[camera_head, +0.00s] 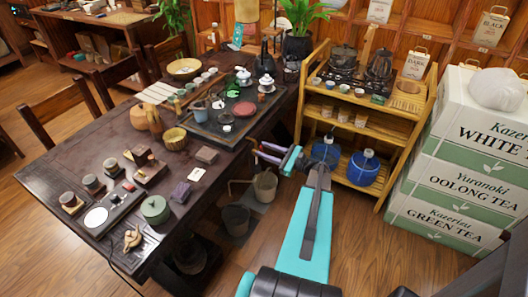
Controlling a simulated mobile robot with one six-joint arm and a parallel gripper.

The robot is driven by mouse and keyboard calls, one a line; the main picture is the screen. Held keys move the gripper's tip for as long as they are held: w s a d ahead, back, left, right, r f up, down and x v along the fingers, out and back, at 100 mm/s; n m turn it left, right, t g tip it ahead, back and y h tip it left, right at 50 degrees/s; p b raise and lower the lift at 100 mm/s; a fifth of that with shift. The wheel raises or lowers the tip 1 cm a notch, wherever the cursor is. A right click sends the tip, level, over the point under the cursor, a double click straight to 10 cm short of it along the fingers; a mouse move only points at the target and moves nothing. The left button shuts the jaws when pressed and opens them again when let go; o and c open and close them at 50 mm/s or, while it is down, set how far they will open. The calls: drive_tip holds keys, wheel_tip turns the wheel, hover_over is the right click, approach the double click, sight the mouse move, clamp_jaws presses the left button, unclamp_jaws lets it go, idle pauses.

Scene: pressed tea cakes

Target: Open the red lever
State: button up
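I cannot pick out a red lever in this view. My gripper (258,149) is in the middle of the picture, beside the right edge of the dark tea table and left of the wooden shelf. Its two purple fingers point left and stand apart, with nothing seen between them. My teal and grey arm reaches up to it from the bottom.
The dark table (60,170) holds tea ware and a tray (205,120). The wooden shelf (325,105) carries kettles on top and blue jugs (363,168) below. Stacked tea boxes (455,165) stand right. Buckets (265,186) are under the table edge.

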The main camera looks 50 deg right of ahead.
clamp_jaws()
drive_tip(key=shift+d, duration=0.1)
drive_tip(key=shift+w+d+m+p, duration=0.1)
drive_tip(key=shift+d+m+p, duration=0.15)
drive_tip(key=shift+m+p, duration=0.4)
drive_tip(key=shift+d+m+p, duration=0.25)
drive_tip(key=shift+m+p, duration=0.05)
drive_tip(key=shift+m, duration=0.55)
unclamp_jaws()
